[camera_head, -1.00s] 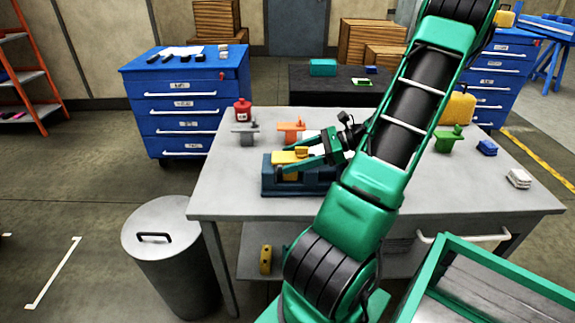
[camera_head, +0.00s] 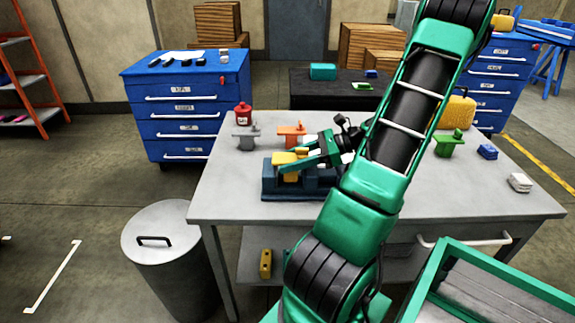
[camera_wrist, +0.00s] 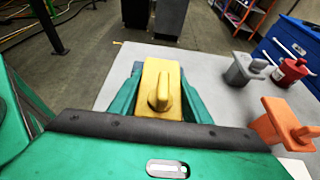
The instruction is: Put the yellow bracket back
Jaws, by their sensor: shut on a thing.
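The yellow bracket (camera_head: 286,157) is at the top of a dark blue block (camera_head: 283,187) near the table's front left. Whether it rests in the block or is slightly raised is hard to tell. My gripper (camera_head: 297,162) reaches in from the right, its green fingers at the bracket. In the wrist view the bracket (camera_wrist: 160,88) lies between the two green fingers, its raised knob facing the camera. The gripper is shut on it. The fingers and arm hide part of the block.
A grey bracket (camera_head: 246,137), an orange bracket (camera_head: 291,132) and a red container (camera_head: 243,112) stand behind the block. A green bracket (camera_head: 449,143), a yellow case (camera_head: 458,111) and a blue piece (camera_head: 487,151) are on the right. The table's (camera_head: 228,195) front left is clear.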

